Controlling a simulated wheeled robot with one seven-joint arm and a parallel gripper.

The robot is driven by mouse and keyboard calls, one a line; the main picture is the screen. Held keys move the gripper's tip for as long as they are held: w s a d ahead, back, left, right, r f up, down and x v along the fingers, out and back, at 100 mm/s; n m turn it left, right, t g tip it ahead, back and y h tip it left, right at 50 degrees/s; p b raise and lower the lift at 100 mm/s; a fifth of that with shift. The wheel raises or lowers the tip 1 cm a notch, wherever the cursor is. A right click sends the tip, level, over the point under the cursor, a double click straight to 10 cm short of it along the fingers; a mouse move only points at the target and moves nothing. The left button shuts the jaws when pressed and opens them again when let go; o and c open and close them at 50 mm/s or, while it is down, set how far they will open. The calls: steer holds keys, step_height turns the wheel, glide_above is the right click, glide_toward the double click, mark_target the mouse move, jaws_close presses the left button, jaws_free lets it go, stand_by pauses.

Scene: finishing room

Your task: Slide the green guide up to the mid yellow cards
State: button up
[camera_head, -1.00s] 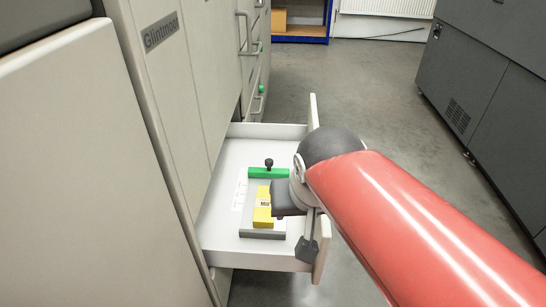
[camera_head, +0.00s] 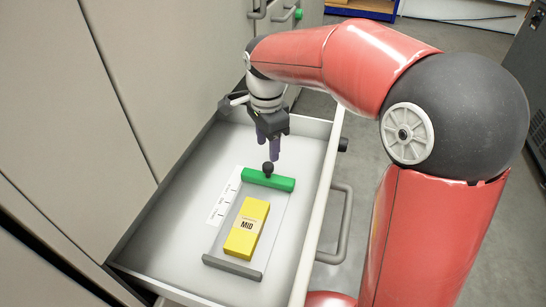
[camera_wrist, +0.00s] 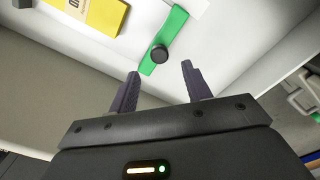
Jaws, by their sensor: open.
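The green guide (camera_head: 268,180) is a bar with a black knob (camera_head: 268,168) on top, lying across a tray in the open drawer. It also shows in the wrist view (camera_wrist: 165,40), just beyond my fingertips. A grey end stop (camera_head: 232,266) is at the block's near end. My gripper (camera_head: 269,146) points down above the knob, open and empty. In the wrist view its two fingers (camera_wrist: 160,78) are apart, with the knob ahead between them.
The drawer (camera_head: 160,250) is pulled out of a pale cabinet (camera_head: 60,110), its front panel and handle on the right. A marked white scale strip (camera_head: 224,197) lies left of the tray. The drawer floor around the tray is clear.

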mark_target(268, 165)
step_height(268, 165, down, 6)
steer(key=shift+f+b, duration=0.1)
steer(key=shift+b, duration=0.55)
steer(key=shift+c, duration=0.4)
jaws_close()
